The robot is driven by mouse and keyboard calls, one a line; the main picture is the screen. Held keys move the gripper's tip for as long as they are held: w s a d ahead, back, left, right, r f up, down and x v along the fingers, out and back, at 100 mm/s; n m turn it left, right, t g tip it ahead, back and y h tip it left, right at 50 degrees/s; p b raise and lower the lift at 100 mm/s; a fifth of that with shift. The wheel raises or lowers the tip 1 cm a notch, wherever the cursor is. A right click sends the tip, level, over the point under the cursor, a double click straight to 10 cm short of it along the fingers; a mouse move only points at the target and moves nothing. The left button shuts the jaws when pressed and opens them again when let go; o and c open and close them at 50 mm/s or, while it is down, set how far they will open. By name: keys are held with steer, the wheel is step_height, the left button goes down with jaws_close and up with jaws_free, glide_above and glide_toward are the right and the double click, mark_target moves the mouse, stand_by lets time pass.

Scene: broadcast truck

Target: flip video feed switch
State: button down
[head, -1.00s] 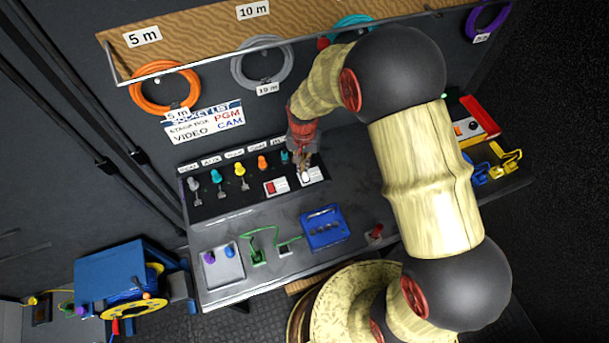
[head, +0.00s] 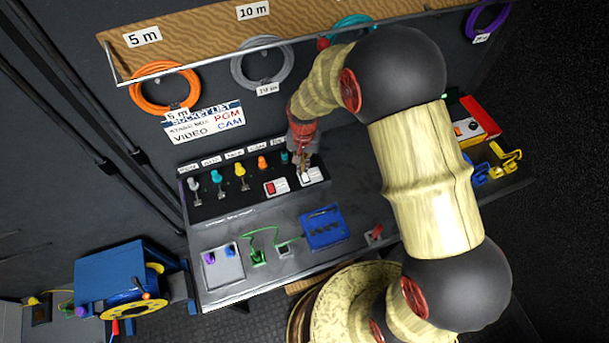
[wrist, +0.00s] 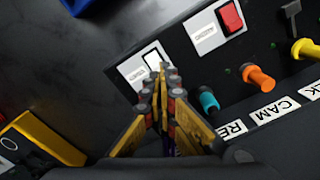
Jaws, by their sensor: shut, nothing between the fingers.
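Two white switch plates sit at the right part of the sloped black panel. One carries a red rocker switch (head: 270,188), which also shows in the wrist view (wrist: 231,17). The other carries a white rocker switch (wrist: 152,56); its plate (head: 314,175) lies right of the red one. The plate labels are too small to read, so I cannot tell which is the video feed switch. My gripper (wrist: 164,72) is shut and empty, its tips at the white rocker and partly covering it. I cannot tell whether they touch. In the head view my gripper (head: 304,170) points down at that plate.
Coloured plugs, including a yellow one (head: 240,170) and an orange one (head: 262,163), stand in a row left of my gripper. A blue box (head: 325,228) sits on the desk in front. The desk between is bare. Coiled cables hang on the wall behind.

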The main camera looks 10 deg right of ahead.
steer(key=shift+f+b, duration=0.65)
steer(key=shift+f, duration=0.5)
stand_by(0.6)
steer(key=shift+r+p, duration=2.35)
steer(key=shift+r, duration=1.2)
steer(key=shift+s, duration=0.1)
steer(key=s+d+r+n+t+b, duration=0.2)
steer(key=s+d+r+b, duration=0.2)
steer(key=s+r, duration=0.7)
steer(key=s+d+r+n+t+b, duration=0.1)
steer(key=s+d+r+t+b, duration=0.2)
steer(key=s+d+r, duration=0.3)
steer(key=s+r+b, duration=0.1)
steer(key=s+r, duration=0.4)
steer(key=r, duration=0.1)
steer(key=shift+s+d+r+n+t+b, duration=0.15)
steer(key=shift+d+r+n+t+b, duration=0.15)
steer(key=shift+r+n+b, duration=0.1)
